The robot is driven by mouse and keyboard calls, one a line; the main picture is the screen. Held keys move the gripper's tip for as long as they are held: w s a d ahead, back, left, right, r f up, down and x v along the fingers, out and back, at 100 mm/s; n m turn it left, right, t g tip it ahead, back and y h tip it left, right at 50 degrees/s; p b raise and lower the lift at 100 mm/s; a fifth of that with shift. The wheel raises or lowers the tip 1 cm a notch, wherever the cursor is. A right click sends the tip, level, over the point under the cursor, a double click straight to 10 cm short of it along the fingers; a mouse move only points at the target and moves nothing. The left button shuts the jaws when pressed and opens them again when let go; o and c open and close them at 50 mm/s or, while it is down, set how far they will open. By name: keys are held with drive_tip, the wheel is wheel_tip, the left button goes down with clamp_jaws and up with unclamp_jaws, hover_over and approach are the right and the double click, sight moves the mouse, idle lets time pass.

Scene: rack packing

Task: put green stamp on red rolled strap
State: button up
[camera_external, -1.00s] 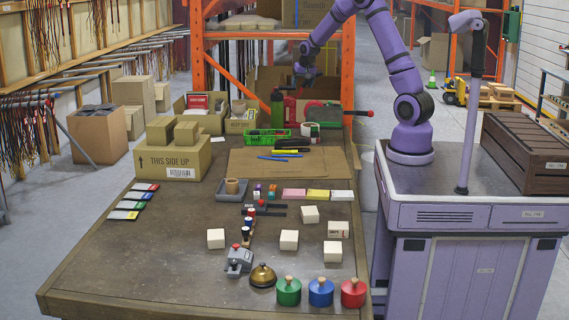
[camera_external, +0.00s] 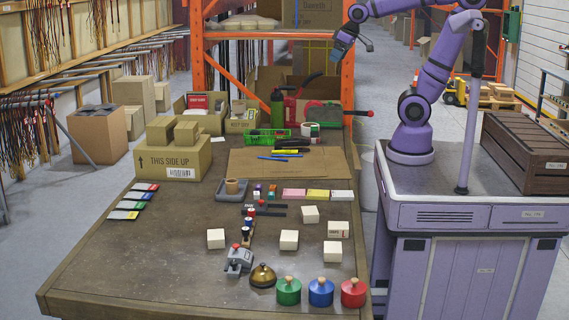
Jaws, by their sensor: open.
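A green round piece with a wooden knob (camera_external: 288,291), which may be the green stamp, stands at the table's front edge. A matching blue one (camera_external: 321,292) and a red one (camera_external: 353,293) stand to its right, in a row. The frames do not make clear which thing is the red rolled strap; the red knobbed piece is one red round thing in view. My gripper (camera_external: 352,51) is open and empty, high above the far end of the table, far from these pieces.
A brass bell (camera_external: 262,276) and a grey device (camera_external: 239,261) stand left of the green piece. Several pale blocks (camera_external: 289,240) lie behind the row. A cardboard box (camera_external: 173,162) stands at the back left. The front left of the table is clear.

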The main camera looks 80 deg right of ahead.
drive_tip(key=s+a+f+n, duration=0.1)
drive_tip(key=s+a+n, duration=0.2)
drive_tip(key=s, duration=0.6)
drive_tip(key=shift+s+a+y, duration=0.15)
drive_tip(key=shift+a+y, duration=0.25)
drive_tip(key=shift+a, duration=0.8)
